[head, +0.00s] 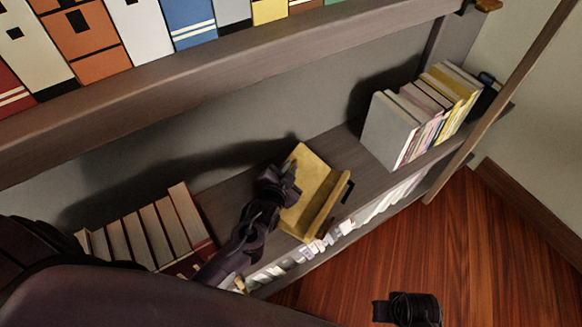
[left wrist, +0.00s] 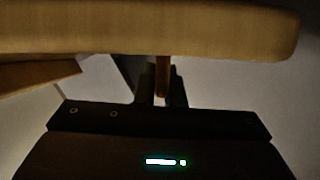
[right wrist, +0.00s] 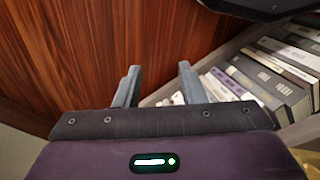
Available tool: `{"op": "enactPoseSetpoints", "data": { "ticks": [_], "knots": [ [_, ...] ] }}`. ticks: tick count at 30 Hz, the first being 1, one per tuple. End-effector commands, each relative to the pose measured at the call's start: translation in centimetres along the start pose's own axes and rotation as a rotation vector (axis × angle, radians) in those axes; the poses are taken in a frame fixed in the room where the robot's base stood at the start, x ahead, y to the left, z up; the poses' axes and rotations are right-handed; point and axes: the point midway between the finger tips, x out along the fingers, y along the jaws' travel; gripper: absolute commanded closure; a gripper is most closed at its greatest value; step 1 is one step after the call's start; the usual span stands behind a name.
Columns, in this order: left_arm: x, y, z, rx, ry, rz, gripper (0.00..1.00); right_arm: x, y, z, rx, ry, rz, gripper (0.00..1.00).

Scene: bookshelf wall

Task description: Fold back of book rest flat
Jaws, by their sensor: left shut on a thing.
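The yellow-wood book rest (head: 313,178) stands on the middle shelf in the head view, its back panel raised and leaning toward the wall, its front ledge toward the shelf edge. My left gripper (head: 289,179) is at the left side of the back panel. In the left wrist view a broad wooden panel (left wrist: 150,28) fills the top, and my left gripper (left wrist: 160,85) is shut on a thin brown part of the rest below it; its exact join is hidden. My right gripper (right wrist: 160,85) has its fingers apart, empty, above the floor; part of the right arm shows low in the head view.
Dark red-covered books (head: 150,232) stand left of the rest, and a grey book (head: 388,130) begins a row to the right. The upper shelf (head: 250,47) overhangs behind. More books (right wrist: 260,88) line a lower shelf. Clear wooden floor (head: 400,245) lies in front.

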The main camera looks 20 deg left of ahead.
Motion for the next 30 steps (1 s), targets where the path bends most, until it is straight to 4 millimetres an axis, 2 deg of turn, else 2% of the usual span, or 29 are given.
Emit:
{"op": "enactPoseSetpoints", "data": {
  "ticks": [10, 11, 12, 16, 23, 27, 30],
  "knots": [
    [0.0, 0.0, 0.1, 0.001, -0.002, -0.001, 1.00, 0.1, 0.0, 0.0, 0.001, 0.002, 0.000, 0.64],
    [0.0, 0.0, 0.1, 0.001, -0.002, -0.001, 0.90, 0.1, 0.0, 0.0, 0.001, 0.002, 0.000, 0.64],
    [0.0, 0.0, 0.1, 0.001, -0.002, -0.001, 0.85, 0.1, 0.0, -0.1, 0.001, 0.002, 0.000, 0.64],
    [0.0, 0.0, 0.1, 0.001, -0.002, -0.001, 0.69, 0.1, 0.0, -0.1, 0.000, 0.002, 0.000, 0.64],
    [0.0, 0.0, 0.1, 0.001, -0.001, 0.000, 0.69, 0.1, 0.0, -0.1, 0.000, 0.002, 0.000, 0.64],
    [-0.9, 0.0, 0.1, 0.001, -0.002, 0.001, 0.69, -0.1, 0.0, -0.2, 0.001, 0.009, 0.000, 0.64],
    [-2.5, 0.0, 0.1, 0.001, -0.003, 0.002, 0.69, 1.5, 0.3, 0.5, 0.006, 0.000, 0.003, 0.64]
  ]
}}
